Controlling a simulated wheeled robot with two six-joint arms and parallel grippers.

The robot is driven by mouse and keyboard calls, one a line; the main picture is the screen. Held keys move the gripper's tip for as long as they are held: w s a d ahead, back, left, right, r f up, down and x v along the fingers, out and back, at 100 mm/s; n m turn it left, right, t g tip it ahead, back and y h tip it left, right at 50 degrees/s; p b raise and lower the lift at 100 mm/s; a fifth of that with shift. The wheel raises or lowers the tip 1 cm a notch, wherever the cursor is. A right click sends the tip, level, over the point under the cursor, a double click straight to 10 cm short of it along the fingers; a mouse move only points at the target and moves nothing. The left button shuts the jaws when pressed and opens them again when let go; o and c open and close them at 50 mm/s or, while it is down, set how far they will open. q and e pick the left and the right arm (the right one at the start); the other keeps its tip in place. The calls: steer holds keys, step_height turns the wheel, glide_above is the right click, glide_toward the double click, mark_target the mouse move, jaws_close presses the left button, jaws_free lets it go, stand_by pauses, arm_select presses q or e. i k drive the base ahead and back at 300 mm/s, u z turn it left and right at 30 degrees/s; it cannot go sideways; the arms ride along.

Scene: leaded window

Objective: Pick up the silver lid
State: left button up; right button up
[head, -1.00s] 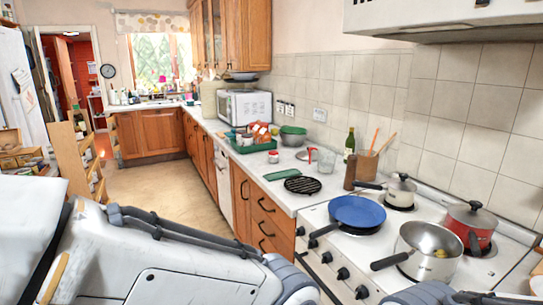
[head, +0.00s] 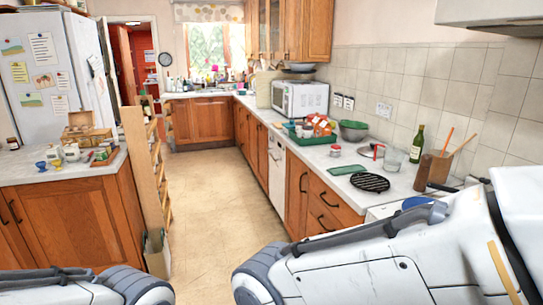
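My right arm covers most of the stove (head: 378,212) at the right. A sliver of the blue pan (head: 416,202) shows above the arm. Small light parts at the arm's upper edge, near the utensil pot, are too hidden to identify. My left arm shows at the bottom left. Neither gripper is in view.
The right counter holds a black round trivet (head: 370,182), a green board (head: 347,169), a glass (head: 392,159), a bottle (head: 417,143) and a microwave (head: 300,98). A wooden rack (head: 147,190) stands by the left counter (head: 45,172). The floor (head: 215,200) between is clear.

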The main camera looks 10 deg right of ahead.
mark_target(365, 151)
steer(key=i, duration=4.15)
steer(key=z, duration=3.35)
steer(key=i, duration=0.5)
steer(key=z, duration=0.05)
